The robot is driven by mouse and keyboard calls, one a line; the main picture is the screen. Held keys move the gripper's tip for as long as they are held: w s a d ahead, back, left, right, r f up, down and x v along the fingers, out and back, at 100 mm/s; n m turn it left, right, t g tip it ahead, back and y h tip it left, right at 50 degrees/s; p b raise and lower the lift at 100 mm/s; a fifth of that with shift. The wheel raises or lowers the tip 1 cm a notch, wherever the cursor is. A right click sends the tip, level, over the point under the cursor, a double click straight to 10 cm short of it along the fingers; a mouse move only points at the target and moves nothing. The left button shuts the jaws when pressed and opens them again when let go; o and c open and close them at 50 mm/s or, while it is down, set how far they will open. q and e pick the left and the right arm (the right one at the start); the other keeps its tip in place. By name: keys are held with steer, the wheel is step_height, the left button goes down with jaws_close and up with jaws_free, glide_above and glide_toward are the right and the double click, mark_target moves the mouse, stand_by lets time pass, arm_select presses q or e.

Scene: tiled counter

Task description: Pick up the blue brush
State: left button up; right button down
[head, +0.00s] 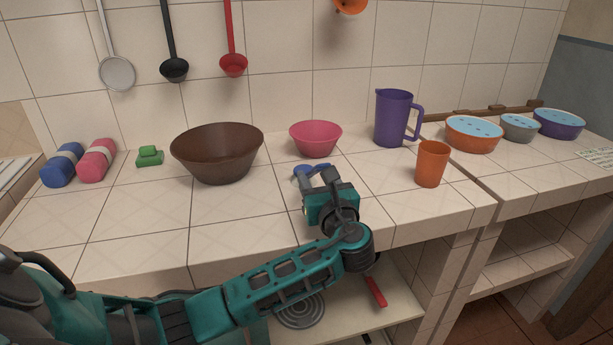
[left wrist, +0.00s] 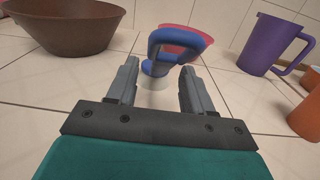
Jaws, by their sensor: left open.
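The blue brush (head: 299,171) is on the tiled counter in front of the pink bowl, partly hidden behind my left gripper in the head view. In the left wrist view the blue brush (left wrist: 160,66) shows a curved blue handle over a pale base. My left gripper (head: 318,178) is just in front of it. In the left wrist view my left gripper (left wrist: 159,82) is open, with its two fingers pointing at the brush and a gap between them. The lower part of the brush shows between the fingertips. I cannot tell whether they touch it. My right gripper is not in view.
A brown bowl (head: 217,155) stands left of the brush and the pink bowl (head: 315,140) close behind it. A purple jug (head: 393,118) and an orange cup (head: 432,164) stand to the right. A green sponge-like item (head: 149,157) lies farther left. The counter's front left is clear.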

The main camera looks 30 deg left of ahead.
arm_select(q)
steer(key=x, duration=0.2)
steer(key=shift+w+a, duration=0.2)
steer(key=shift+a, duration=0.15)
steer(key=shift+c, duration=0.2)
jaws_close()
